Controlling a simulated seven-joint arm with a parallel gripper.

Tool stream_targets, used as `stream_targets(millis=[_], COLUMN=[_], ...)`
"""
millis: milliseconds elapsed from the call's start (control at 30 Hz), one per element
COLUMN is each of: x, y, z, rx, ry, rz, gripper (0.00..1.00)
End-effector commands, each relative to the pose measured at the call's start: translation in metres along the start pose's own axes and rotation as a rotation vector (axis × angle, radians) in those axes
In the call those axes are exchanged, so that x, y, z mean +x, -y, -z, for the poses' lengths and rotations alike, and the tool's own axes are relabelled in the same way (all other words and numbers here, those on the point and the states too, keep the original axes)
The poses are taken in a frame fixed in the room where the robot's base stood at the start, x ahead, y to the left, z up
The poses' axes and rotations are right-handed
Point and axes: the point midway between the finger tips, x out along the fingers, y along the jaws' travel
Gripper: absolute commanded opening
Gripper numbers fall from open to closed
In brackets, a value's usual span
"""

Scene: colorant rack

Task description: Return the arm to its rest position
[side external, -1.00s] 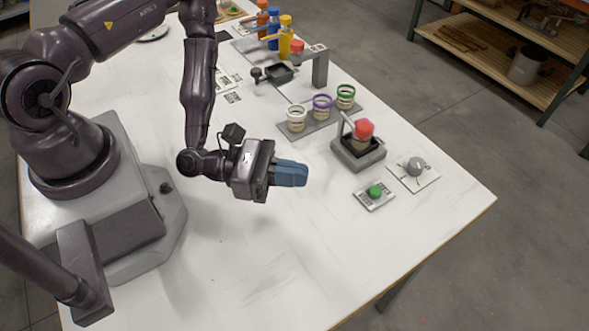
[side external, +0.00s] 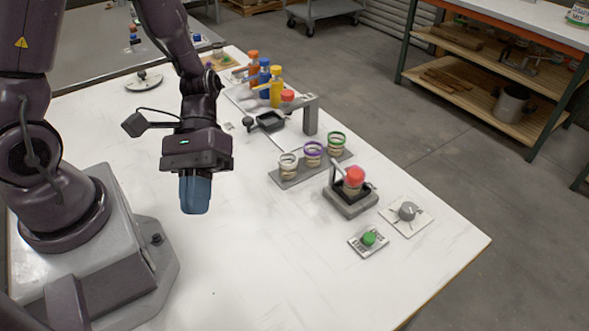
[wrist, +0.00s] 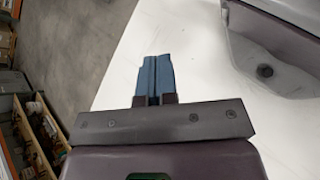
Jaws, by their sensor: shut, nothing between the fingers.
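My gripper (side external: 195,195) has blue fingers and hangs pointing down above the white table (side external: 240,270), left of the table's devices. Its fingers are shut together with nothing between them. In the wrist view the closed blue fingers (wrist: 154,78) lie over the bare table top, with my grey base at the upper right.
A rack (side external: 316,166) holds cups with white, purple and green rings. A device with a red-topped cup (side external: 354,180), a grey knob (side external: 407,211) and a green button (side external: 368,238) stand to the right. Orange, blue and yellow bottles (side external: 277,88) stand behind. The front table is clear.

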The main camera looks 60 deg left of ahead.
Motion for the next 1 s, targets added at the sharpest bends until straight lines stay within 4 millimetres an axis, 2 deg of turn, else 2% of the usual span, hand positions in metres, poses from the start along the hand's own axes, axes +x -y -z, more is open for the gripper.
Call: stream_targets(millis=[133, 333, 500, 600, 833, 900, 1000], x=[-0.04, -0.099, -0.145, -0.163, -0.177, -0.179, -0.177], y=[0.01, 0.011, 0.002, -0.003, -0.014, -0.015, -0.01], z=[-0.003, -0.017, -0.044, -0.065, -0.098, -0.101, -0.091], rx=[0.155, 0.341, 0.494, 0.57, 0.67, 0.675, 0.639], ry=[-0.257, -0.606, -0.892, -1.025, -1.183, -1.199, -1.155], rz=[0.203, 0.408, 0.517, 0.542, 0.502, 0.496, 0.508], gripper=[0.0, 0.0, 0.0, 0.0, 0.0, 0.0, 0.0])
